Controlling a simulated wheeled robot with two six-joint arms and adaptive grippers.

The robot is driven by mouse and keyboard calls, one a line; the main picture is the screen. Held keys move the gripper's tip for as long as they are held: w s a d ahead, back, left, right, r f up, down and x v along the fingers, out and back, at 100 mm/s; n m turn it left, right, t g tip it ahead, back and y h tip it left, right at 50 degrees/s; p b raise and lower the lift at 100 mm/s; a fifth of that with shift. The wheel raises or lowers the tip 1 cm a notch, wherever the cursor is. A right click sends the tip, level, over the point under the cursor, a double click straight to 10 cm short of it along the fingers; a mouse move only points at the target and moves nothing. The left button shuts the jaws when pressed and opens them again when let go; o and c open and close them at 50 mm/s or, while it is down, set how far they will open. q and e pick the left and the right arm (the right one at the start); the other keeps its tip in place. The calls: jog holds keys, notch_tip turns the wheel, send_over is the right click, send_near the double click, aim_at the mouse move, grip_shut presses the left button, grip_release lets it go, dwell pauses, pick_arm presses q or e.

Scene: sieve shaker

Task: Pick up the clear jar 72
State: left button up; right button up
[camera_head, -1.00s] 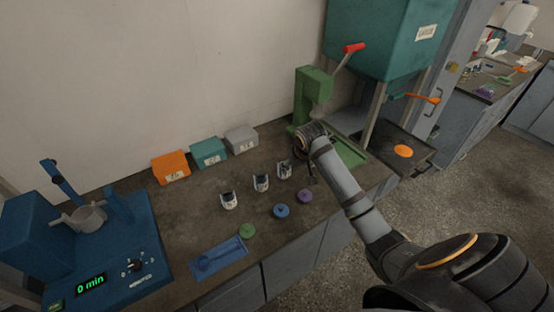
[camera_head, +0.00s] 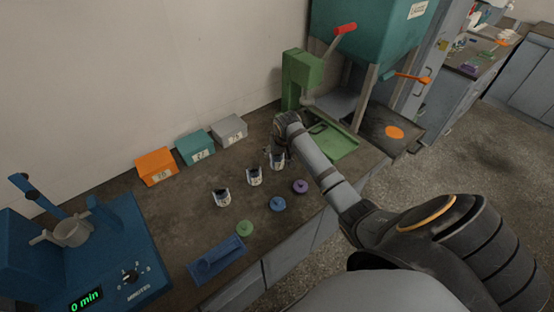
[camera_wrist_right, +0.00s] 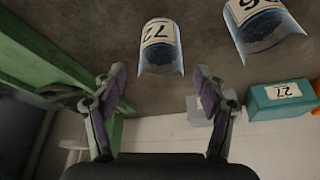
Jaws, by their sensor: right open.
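The clear jar 72 (camera_wrist_right: 160,50) has dark contents and a white label; it stands on the dark bench. In the head view it is the rightmost jar (camera_head: 277,161) of a row of three, partly covered by my right gripper (camera_head: 281,149). In the right wrist view, my right gripper (camera_wrist_right: 159,82) is open and empty. Its two fingers are spread wide, with the jar just beyond and between the fingertips, apart from both. My left gripper is not in view.
Two similar jars stand left of it, the middle one (camera_head: 254,177) and the left one (camera_head: 222,198). Purple (camera_head: 299,186), blue (camera_head: 278,203) and green (camera_head: 244,228) lids lie in front. A green press (camera_head: 299,78) stands behind to the right. Numbered boxes (camera_head: 195,147) line the wall.

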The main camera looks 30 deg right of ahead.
jog(key=x, duration=0.3)
jog(key=shift+w+f, duration=0.15)
jog(key=shift+f, duration=0.25)
jog(key=c, duration=0.5)
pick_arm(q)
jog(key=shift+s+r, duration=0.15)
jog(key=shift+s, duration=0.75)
pick_arm(e)
jog(key=c, duration=0.8)
